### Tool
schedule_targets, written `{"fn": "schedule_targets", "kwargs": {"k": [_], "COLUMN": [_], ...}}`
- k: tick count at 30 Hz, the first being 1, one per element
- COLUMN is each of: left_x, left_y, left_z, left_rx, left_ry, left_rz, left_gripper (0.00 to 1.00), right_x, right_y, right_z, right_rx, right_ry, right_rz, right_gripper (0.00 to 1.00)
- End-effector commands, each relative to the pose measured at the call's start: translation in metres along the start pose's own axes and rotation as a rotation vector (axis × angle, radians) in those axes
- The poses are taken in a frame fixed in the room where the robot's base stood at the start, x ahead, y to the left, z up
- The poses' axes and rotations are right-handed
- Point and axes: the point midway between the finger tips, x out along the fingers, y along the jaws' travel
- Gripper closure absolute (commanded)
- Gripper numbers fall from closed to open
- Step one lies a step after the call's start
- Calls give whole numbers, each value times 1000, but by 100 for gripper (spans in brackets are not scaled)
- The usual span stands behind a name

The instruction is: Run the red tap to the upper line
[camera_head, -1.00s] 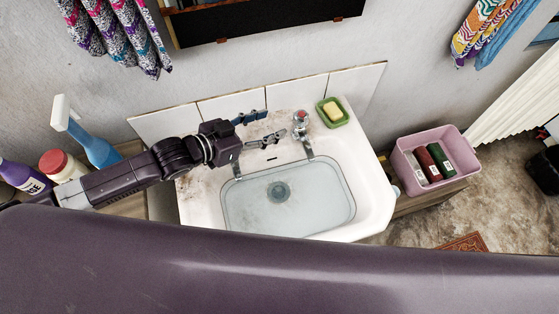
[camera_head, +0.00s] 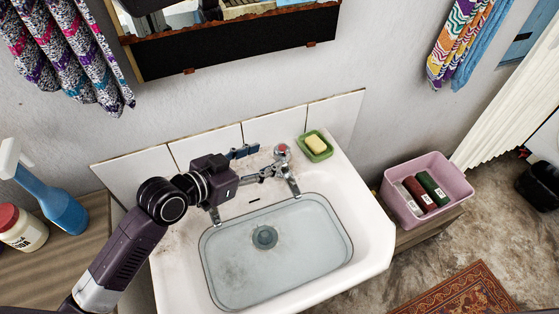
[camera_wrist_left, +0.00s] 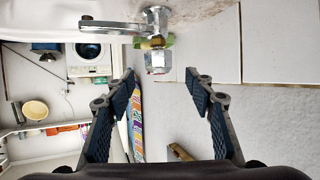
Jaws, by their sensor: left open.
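The red tap (camera_head: 282,152), chrome with a red top, stands on the basin's back ledge; its spout (camera_head: 291,185) points over the bowl. No stream is seen from it. The white basin (camera_head: 375,225) has a pale, clear pool (camera_head: 290,260), apparently water, over a round drain. I cannot make out a separate upper line. My left gripper (camera_head: 266,161) is open, pointing at the tap from the left. In the left wrist view the tap (camera_wrist_left: 157,60) is ahead of the open fingers (camera_wrist_left: 160,80), with nothing held. My arm hides the ledge's left part. My right gripper is not in view.
A green dish with yellow soap (camera_head: 316,145) sits just right of the tap. White tiles (camera_head: 278,127) stand behind. A spray bottle (camera_head: 50,200) and a red-lidded jar (camera_head: 20,228) are at left. A pink crate (camera_head: 450,180) stands at right.

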Motion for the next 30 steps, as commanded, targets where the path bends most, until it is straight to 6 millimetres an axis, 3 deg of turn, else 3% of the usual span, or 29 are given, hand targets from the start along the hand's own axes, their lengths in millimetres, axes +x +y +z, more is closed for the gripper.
{"fn": "schedule_targets", "kwargs": {"k": [5, 18, 30], "left_x": [8, 67, 77], "left_y": [0, 0, 1], "left_z": [0, 0, 1], "left_rx": [-2, -2, 1], "left_ry": [1, 0, -1], "left_rz": [5, 5, 4], "left_gripper": [51, 51, 51], "right_x": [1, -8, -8], "right_y": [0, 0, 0], "right_z": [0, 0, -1], "right_rx": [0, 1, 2], "right_ry": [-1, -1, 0], "right_rz": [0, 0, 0], "right_gripper": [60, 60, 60]}}
